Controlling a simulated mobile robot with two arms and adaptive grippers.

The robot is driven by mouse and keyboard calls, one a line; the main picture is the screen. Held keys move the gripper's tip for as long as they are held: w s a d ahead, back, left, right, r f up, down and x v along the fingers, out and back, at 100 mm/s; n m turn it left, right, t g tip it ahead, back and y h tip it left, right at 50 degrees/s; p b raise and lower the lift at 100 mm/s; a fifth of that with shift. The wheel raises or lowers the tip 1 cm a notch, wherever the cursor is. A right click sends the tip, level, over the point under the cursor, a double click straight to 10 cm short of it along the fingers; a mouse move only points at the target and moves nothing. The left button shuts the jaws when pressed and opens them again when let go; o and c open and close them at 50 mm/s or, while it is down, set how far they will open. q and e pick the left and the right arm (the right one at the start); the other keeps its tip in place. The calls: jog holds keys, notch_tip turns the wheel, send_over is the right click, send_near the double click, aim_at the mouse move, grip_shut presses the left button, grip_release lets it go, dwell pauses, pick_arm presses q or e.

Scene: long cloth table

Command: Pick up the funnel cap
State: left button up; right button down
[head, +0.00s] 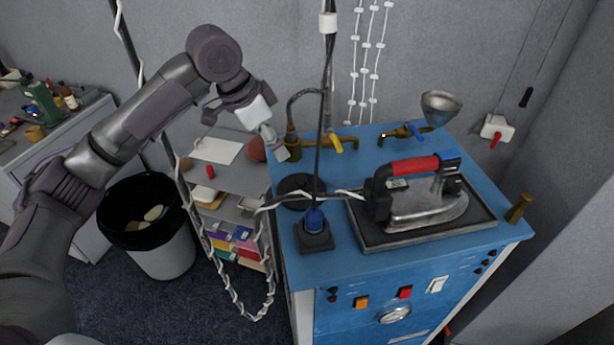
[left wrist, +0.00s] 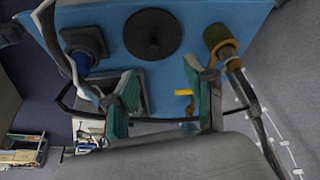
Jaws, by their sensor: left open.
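A metal funnel (head: 441,106) with a wide open cone stands at the back right of the blue cabinet top (head: 370,165). A flat black round disc (head: 296,186) lies on the cabinet's left part; it also shows in the left wrist view (left wrist: 152,34) with a small raised centre. I cannot tell whether this disc is the funnel cap. My left gripper (head: 275,143) is over the cabinet's back left edge, behind the disc and apart from it. In the left wrist view its fingers (left wrist: 165,105) are spread with nothing held between them. My right gripper is not in view.
A steam iron (head: 425,200) with a red handle rests on a dark plate. Brass valves (head: 325,143) line the back edge. A blue knob on a black base (head: 314,228) stands at the front left. A wrapped cable hangs past the left edge, near a shelf (head: 222,175) and bin (head: 160,235).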

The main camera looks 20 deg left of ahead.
pick_arm(q)
jog(key=p, duration=0.1)
send_over(301, 180)
jog(key=s+a, duration=0.2)
jog(key=a, duration=0.1)
notch_tip(301, 180, down, 5)
jog(key=shift+s+d+f, duration=0.1)
jog(key=shift+s, duration=0.05)
jog(key=shift+p+x, duration=0.3)
jog(key=shift+x, duration=0.7)
jog(key=shift+w+d+f+p, duration=0.5)
jog(key=shift+d+f+p, duration=0.25)
jog(key=shift+f+p, duration=0.15)
jog(key=shift+p+x, duration=0.35)
jog(key=shift+x, duration=0.8)
jog(key=shift+w+d+f, duration=0.1)
jog(key=shift+f, duration=0.3)
jog(key=shift+c, duration=0.5)
grip_shut()
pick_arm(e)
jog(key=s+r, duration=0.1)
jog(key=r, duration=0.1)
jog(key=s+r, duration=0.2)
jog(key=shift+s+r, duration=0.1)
